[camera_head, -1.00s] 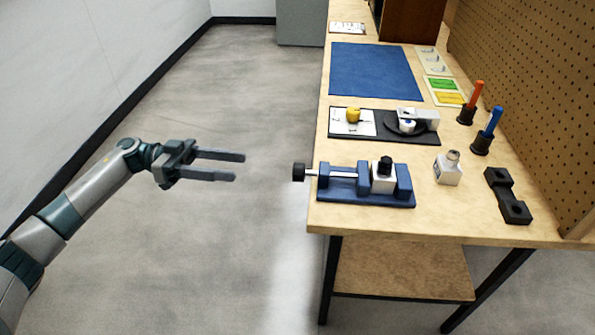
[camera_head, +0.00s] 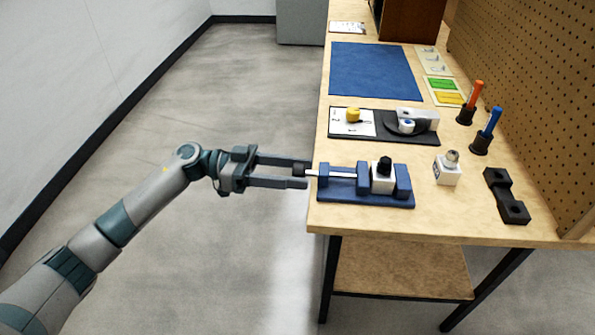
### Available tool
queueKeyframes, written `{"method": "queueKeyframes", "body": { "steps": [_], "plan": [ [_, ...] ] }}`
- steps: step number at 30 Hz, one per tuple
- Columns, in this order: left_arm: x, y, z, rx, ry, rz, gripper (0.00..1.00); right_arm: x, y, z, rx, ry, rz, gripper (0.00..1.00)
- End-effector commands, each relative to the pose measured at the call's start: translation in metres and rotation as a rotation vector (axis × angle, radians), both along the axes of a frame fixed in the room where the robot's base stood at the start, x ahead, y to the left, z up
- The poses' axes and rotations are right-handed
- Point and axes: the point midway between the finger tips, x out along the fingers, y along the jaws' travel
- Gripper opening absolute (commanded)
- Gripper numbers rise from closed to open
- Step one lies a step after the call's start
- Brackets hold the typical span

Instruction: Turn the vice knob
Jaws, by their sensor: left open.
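The blue vice (camera_head: 350,197) lies near the table's left front corner. A white block with a black top (camera_head: 382,178) sits between its jaws. The vice's black knob (camera_head: 299,170) sticks out on a rod past the table's left edge. My left gripper (camera_head: 305,173) is open, with its two fingers on either side of the knob. The fingers partly hide the knob, and I cannot tell whether they touch it. My right gripper is not in view.
Behind the vice is a black tray (camera_head: 385,136) with a yellow part. A small white bottle-like part (camera_head: 448,168) and a black bracket (camera_head: 507,196) stand to the right. An orange-handled tool (camera_head: 474,95) and a blue-handled tool (camera_head: 491,122) stand in holders. The floor left of the table is clear.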

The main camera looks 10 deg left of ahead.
Motion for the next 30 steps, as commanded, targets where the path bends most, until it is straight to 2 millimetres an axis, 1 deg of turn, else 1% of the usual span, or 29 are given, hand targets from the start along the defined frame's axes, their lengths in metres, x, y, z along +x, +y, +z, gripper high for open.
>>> {"method": "queueKeyframes", "body": {
  "steps": [4,12,13,14,15,17,18,25,30],
  "plan": [
    [-0.0002,-0.0062,0.0005,-0.001,-0.001,0.0,0.51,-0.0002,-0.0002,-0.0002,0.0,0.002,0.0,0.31],
    [-0.0004,-0.0066,0.0004,-0.001,-0.001,0.0,0.51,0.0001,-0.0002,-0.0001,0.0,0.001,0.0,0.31],
    [-0.0004,-0.0065,0.0004,-0.001,-0.001,0.0,0.46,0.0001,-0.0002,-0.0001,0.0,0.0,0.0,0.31],
    [-0.0004,-0.0065,0.0004,-0.001,-0.001,0.0,0.39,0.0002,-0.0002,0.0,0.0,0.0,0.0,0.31],
    [-0.0004,-0.0064,0.0003,-0.001,-0.001,0.0,0.29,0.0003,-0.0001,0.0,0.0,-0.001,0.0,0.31],
    [-0.0004,-0.0064,0.0003,-0.001,-0.001,0.0,0.15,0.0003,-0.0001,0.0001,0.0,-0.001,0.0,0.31],
    [-0.0004,-0.0063,0.0003,-0.001,-0.001,0.0,0.1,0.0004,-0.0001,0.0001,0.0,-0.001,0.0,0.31],
    [-0.0005,-0.0062,0.0007,0.0,-0.008,-0.001,0.1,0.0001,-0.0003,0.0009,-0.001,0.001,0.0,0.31],
    [-0.0006,-0.0061,0.0012,0.001,-0.048,-0.002,0.1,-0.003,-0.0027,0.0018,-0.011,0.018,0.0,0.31]
  ]
}}
